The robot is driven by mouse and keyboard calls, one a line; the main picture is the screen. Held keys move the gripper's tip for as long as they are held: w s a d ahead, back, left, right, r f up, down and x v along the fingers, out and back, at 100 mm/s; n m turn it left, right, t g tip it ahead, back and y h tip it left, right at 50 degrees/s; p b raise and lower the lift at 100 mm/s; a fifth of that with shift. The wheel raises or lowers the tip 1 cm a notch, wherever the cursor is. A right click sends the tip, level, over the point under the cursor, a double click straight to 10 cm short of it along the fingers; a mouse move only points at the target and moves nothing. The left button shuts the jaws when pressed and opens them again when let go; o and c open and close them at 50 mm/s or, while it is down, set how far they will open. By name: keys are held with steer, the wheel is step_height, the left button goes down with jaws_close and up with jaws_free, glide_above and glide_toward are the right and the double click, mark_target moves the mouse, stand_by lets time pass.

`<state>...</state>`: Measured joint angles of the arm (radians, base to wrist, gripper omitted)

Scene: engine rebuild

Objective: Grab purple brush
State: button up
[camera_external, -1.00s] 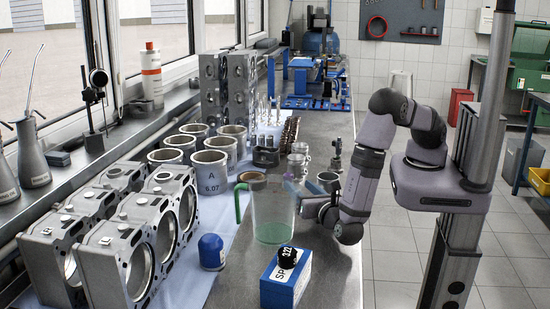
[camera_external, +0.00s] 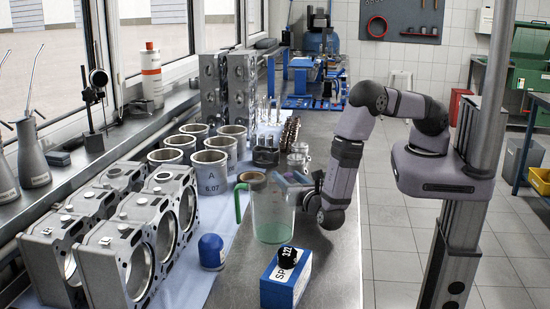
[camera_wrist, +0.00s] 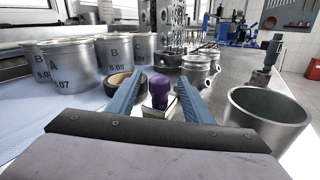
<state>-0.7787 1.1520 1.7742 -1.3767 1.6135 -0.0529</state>
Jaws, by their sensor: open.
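The purple brush (camera_wrist: 162,84) shows in the wrist view as a rounded purple top above a pale, whitish part. It is upright and lies between the two blue-grey fingers of my gripper (camera_wrist: 159,90). The fingers are open, with gaps visible on both sides of the brush. In the external view my gripper (camera_external: 292,187) is low over the bench behind the clear measuring jug, pointing left. I cannot make out the brush clearly there, because the jug and gripper hide that spot.
The clear jug (camera_external: 272,222) with a green handle stands close in front of my gripper. A roll of tape (camera_wrist: 120,84) and several cylinder liners (camera_wrist: 75,68) lie left. A grey metal cup (camera_wrist: 266,113) stands right, and metal pistons (camera_wrist: 196,70) stand beyond.

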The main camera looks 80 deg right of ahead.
steer(key=shift+c, duration=0.7)
jaws_close()
steer(key=shift+r, duration=0.1)
steer(key=shift+r+b, duration=1.2)
steer(key=shift+r, duration=3.7)
